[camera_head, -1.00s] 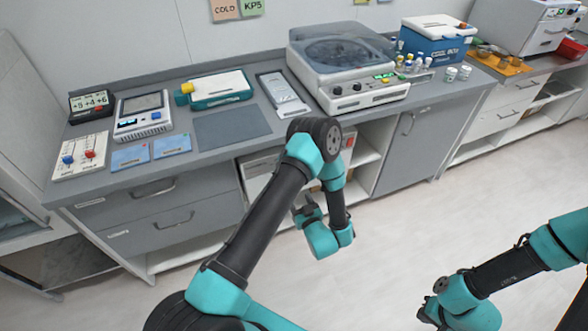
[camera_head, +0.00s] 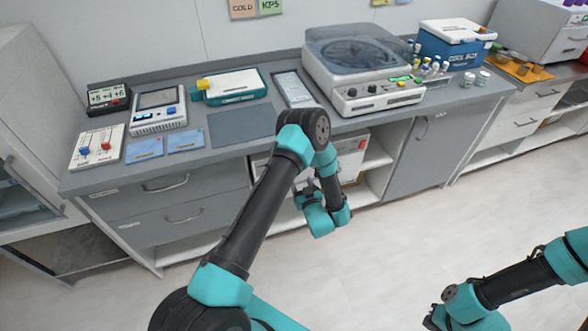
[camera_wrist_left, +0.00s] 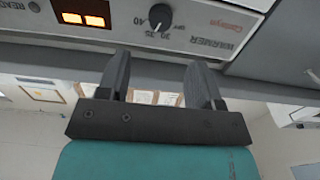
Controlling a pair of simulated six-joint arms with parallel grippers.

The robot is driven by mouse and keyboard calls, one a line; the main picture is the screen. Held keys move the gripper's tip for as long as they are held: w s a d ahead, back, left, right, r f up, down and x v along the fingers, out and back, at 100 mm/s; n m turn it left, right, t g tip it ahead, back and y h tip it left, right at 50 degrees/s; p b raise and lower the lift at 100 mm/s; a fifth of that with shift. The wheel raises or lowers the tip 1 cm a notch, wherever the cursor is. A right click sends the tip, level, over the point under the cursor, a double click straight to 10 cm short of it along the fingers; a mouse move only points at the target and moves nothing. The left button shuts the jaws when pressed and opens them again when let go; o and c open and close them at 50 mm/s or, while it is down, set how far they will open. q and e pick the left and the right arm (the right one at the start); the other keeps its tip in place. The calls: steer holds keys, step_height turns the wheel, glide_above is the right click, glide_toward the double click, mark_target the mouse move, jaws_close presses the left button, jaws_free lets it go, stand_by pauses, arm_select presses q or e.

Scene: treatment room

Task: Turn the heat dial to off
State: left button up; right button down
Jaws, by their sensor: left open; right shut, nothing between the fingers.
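The heat dial (camera_wrist_left: 160,16) is a dark round knob with a white pointer mark on a pale warmer panel (camera_wrist_left: 205,12) in the left wrist view. Numbers 30 and 35 and small lettering stand beside it. An orange-lit display (camera_wrist_left: 84,19) is on the same panel. My left gripper (camera_wrist_left: 158,68) is open, its two fingers pointing toward the panel just short of the dial, with nothing between them. In the head view my left gripper (camera_head: 304,187) is in front of the cabinet below the counter. My right gripper (camera_head: 436,318) is shut and empty over the floor, far from the cabinet.
A white unit (camera_head: 352,158) on the open shelf is partly hidden by my left arm. Floor to the right is clear.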

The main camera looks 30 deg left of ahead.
arm_select(q)
steer(key=x, duration=0.9)
steer(key=c, duration=0.9)
